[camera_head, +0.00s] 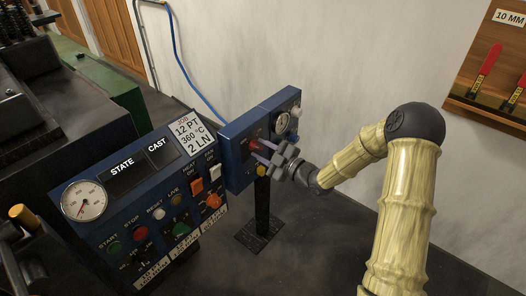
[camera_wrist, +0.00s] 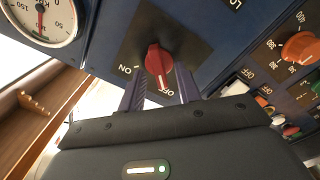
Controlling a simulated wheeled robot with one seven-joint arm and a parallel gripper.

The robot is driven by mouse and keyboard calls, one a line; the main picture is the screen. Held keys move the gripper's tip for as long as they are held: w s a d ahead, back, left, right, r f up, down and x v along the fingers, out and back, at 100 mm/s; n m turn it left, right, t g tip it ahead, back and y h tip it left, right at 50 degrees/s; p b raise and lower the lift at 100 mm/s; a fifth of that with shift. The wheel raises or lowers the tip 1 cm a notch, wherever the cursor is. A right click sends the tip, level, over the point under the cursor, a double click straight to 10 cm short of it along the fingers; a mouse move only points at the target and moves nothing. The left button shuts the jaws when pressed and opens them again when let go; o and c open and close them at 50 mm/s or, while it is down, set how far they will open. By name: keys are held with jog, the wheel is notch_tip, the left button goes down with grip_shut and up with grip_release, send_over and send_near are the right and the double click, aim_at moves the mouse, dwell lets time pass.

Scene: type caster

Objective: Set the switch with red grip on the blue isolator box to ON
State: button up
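The blue isolator box (camera_head: 232,132) stands on a dark post in the head view. Its switch with red grip (camera_wrist: 158,60) sits on a dark plate in the wrist view, with ON printed to its left and OFF just below it. The white mark on the grip points down towards OFF. The grip also shows small in the head view (camera_head: 254,145), partly behind my fingers. My gripper (camera_wrist: 160,80) is open, its two purple-grey fingers reaching towards the plate on either side of the grip's lower end. I cannot tell whether they touch it.
A larger blue control panel (camera_head: 128,185) with buttons, orange switches and a gauge stands to the left. A round gauge (camera_wrist: 45,15) sits beside the switch plate. A tool board (camera_head: 490,70) with red-handled tools hangs on the right wall. Open floor lies around the post.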

grip_shut()
jog(key=shift+m+p, duration=0.3)
jog(key=shift+m, duration=0.1)
jog(key=m+p, duration=0.2)
jog(key=m, duration=0.1)
jog(key=shift+r, duration=0.2)
jog(key=shift+w+d+f+m+p, duration=0.1)
jog(key=shift+m+p, duration=1.1)
jog(key=shift+m, duration=1.15)
jog(key=shift+w+d+m+p, duration=0.1)
jog(key=shift+m+p, duration=1.15)
jog(key=shift+m, duration=1.15)
jog(key=shift+w+d+f+m+p, duration=0.1)
jog(key=shift+m+p, duration=1.1)
jog(key=shift+m, duration=1.15)
